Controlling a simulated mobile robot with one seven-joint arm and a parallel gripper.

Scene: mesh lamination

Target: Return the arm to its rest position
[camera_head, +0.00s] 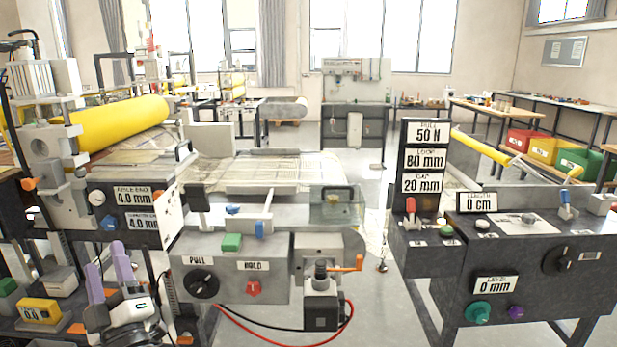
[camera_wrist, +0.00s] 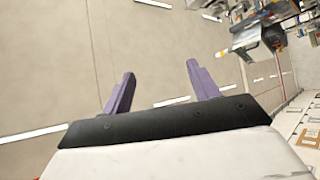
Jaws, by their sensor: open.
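My gripper (camera_head: 110,272) shows at the lower left of the head view, with its two purple fingers pointing up. The fingers stand apart and nothing is between them. In the wrist view my gripper (camera_wrist: 160,88) is also open and empty, against a pale tiled surface with bright strips. In the head view it appears in front of the left machine's lower part. Most of my arm lies outside the head view.
A grey machine (camera_head: 270,270) with PULL and HOLD labels stands right of my gripper. A yellow roller (camera_head: 120,124) is above, at the left. A yellow meter box (camera_head: 40,311) lies left of the gripper. A dark console (camera_head: 530,260) stands at the right, with open floor (camera_head: 390,300) between.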

